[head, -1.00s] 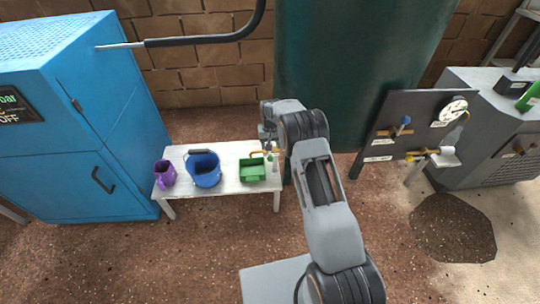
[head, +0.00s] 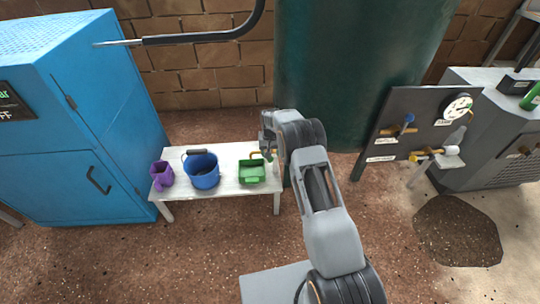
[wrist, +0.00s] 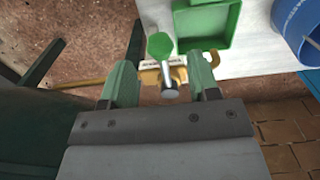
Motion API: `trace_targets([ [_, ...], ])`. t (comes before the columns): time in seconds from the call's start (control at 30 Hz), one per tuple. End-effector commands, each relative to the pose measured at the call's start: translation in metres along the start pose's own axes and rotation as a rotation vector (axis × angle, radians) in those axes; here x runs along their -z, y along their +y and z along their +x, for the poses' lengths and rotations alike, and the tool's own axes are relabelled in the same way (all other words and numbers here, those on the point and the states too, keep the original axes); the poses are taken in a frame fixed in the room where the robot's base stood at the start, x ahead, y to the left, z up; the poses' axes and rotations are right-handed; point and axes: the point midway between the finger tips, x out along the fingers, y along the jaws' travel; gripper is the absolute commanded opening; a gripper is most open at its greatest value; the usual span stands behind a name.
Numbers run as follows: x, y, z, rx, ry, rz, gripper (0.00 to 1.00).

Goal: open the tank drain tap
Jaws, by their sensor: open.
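The tank (head: 345,75) is a large dark green cylinder behind my arm; its dark side also fills the left of the wrist view (wrist: 50,125). The drain tap (wrist: 150,75) shows in the wrist view as a brass body on a pipe from the tank, with a green lever (wrist: 160,46) and a grey round end piece. My gripper (wrist: 162,82) is open, with one finger on each side of the tap. I cannot tell whether either finger touches it. In the head view my gripper (head: 267,148) is beside the tank and mostly hides the tap.
A white bench (head: 225,185) holds a purple jug (head: 162,176), a blue bucket (head: 203,171) and a green tray (head: 252,172), close to my gripper. A blue cabinet (head: 75,130) stands left. A dark panel (head: 390,130) with taps and a gauge stands right of the tank.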

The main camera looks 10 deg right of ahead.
Motion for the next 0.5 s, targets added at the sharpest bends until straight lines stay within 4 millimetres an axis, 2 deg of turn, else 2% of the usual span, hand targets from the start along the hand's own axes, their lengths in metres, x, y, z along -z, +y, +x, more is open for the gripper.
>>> trace_targets([
  [0.27,0.0,0.0,0.0,0.0,0.0,0.0,0.55],
  [0.5,-0.0001,0.0,0.0079,0.0,0.0,0.0,0.55],
])
